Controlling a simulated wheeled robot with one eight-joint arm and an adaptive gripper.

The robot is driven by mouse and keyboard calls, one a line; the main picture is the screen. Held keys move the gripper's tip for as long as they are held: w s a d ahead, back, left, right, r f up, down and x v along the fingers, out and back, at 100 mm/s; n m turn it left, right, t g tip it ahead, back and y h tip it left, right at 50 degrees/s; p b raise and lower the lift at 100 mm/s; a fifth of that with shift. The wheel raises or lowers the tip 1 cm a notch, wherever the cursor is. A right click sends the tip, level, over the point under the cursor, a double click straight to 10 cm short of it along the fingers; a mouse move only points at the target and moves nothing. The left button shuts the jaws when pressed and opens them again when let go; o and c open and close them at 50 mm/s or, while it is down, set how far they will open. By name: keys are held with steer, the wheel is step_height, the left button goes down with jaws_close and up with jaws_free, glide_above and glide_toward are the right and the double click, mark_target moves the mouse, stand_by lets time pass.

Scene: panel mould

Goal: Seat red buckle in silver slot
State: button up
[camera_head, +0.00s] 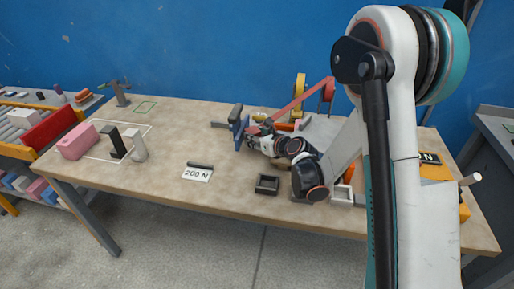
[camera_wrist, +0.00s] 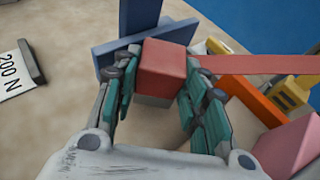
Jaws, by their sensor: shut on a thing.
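The red buckle (camera_wrist: 164,66) is a block between my two gripper fingers in the wrist view. My gripper (camera_wrist: 158,88) is shut on it. A long red strap (camera_wrist: 250,63) runs from the buckle to the right; in the head view the strap (camera_head: 300,100) slopes up to a red reel (camera_head: 327,92). A grey piece (camera_wrist: 152,101) shows below the buckle; I cannot tell whether it is part of it. In the head view my gripper (camera_head: 254,132) is beside a blue bracket (camera_head: 238,133). A pale silver-grey square holder (camera_head: 342,195) stands near the front, right of my forearm, partly hidden.
A dark square holder (camera_head: 267,185) stands at the table's front. A "200 N" card (camera_head: 197,174) with a dark bar lies left of it. A pink block (camera_head: 76,142) and two upright pieces stand far left. A yellow reel (camera_head: 300,85) stands behind.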

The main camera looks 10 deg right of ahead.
step_height(320, 180, down, 4)
steer(key=shift+b, duration=0.75)
steer(key=shift+r, duration=0.1)
steer(key=o, duration=1.1)
